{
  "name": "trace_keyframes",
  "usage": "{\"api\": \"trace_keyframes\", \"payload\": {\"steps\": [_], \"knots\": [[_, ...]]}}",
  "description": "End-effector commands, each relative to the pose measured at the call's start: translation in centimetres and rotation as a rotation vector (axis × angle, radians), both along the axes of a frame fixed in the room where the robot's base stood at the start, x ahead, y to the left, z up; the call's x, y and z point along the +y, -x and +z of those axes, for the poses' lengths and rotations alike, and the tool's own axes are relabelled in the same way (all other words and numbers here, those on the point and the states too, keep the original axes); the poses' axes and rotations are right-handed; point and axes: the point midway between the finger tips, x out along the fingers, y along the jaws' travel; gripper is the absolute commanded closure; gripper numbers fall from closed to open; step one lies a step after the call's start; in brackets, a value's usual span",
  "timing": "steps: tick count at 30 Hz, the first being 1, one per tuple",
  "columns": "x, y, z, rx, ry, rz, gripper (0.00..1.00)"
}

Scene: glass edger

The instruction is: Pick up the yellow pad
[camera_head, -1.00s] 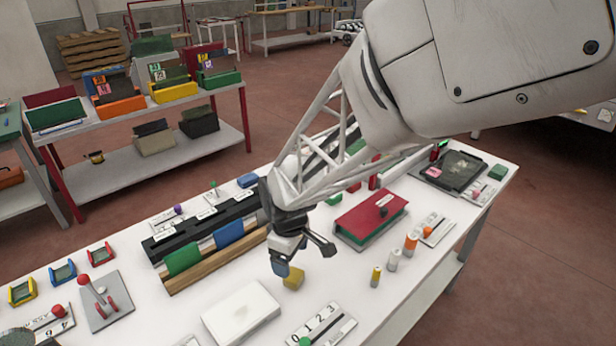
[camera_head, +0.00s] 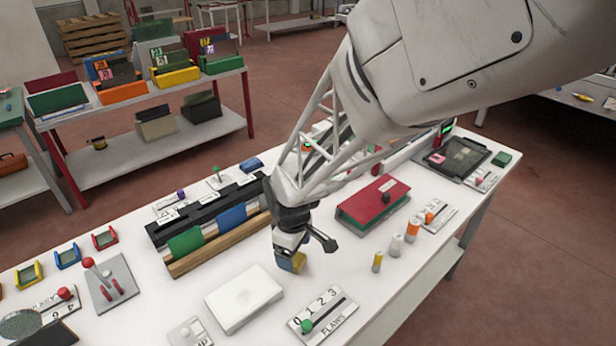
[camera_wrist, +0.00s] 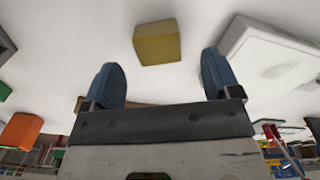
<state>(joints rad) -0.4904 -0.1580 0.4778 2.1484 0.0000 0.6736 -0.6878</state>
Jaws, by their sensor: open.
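The yellow pad (camera_head: 299,261) is a small block lying on the white table. In the wrist view the yellow pad (camera_wrist: 157,43) is ahead of and between the two blue fingertips, with white table around it. I see no contact between the fingers and the pad.
A white block (camera_head: 243,299) lies to the left front of the pad. A slider panel with a green knob (camera_head: 307,326) is in front. A red-topped box (camera_head: 373,200) and a rack with green and blue pads (camera_head: 186,244) stand behind.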

Motion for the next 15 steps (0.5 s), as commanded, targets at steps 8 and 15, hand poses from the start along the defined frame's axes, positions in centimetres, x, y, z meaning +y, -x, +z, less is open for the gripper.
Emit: {"api": "trace_keyframes", "payload": {"steps": [8,15], "knots": [[-0.1,-0.1,-3.2,0.002,0.001,0.000,0.17],[0.0,-0.1,-4.1,0.000,-0.001,0.000,0.17]]}}
